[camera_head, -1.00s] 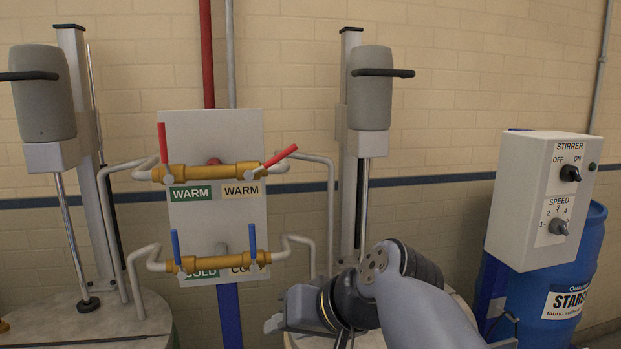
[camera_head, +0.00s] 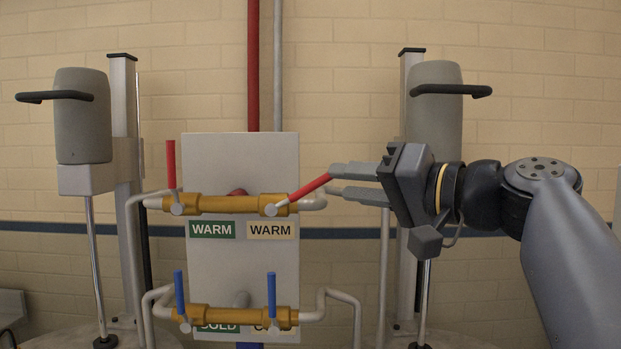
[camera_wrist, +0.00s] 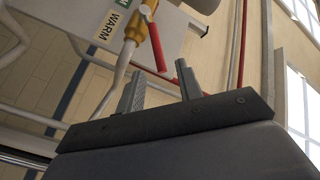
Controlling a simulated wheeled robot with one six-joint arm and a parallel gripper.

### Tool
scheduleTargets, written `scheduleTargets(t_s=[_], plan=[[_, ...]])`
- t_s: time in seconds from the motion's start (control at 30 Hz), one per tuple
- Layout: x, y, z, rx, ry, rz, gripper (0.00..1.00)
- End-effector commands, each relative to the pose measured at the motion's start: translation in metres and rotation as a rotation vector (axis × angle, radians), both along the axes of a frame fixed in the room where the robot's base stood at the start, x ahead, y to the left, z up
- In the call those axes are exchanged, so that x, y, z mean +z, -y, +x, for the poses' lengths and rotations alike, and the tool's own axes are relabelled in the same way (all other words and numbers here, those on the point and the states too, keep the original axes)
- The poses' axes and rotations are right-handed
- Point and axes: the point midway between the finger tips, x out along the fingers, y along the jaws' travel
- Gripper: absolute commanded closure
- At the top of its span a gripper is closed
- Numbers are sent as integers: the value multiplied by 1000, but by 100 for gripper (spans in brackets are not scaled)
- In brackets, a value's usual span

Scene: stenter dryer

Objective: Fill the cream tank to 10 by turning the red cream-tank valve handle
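The red cream-tank valve handle (camera_head: 308,188) is on the right of the upper brass pipe, by the cream WARM label (camera_head: 271,230). It tilts up to the right. My gripper (camera_head: 332,180) is open, pointing left, with its fingertips at the handle's free end. In the wrist view the same red handle (camera_wrist: 156,46) reaches toward the gap between the two fingers of my gripper (camera_wrist: 158,72). I cannot tell whether they touch. The cream tank's fill level is not visible.
Another red handle (camera_head: 171,165) stands upright on the left, near the green WARM label (camera_head: 212,230). Two blue handles (camera_head: 180,294) (camera_head: 271,293) stand upright on the lower pipe. A grey stirrer unit (camera_head: 436,110) on a column stands behind my gripper.

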Motion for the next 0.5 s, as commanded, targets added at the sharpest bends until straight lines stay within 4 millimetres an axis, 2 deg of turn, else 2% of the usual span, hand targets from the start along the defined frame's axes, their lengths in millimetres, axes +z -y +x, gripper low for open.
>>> scheduleTargets(t_s=[0.3,0.5], plan=[[1,-37,30,4,-2,0,66],[0,-53,44,1,-2,0,66]])
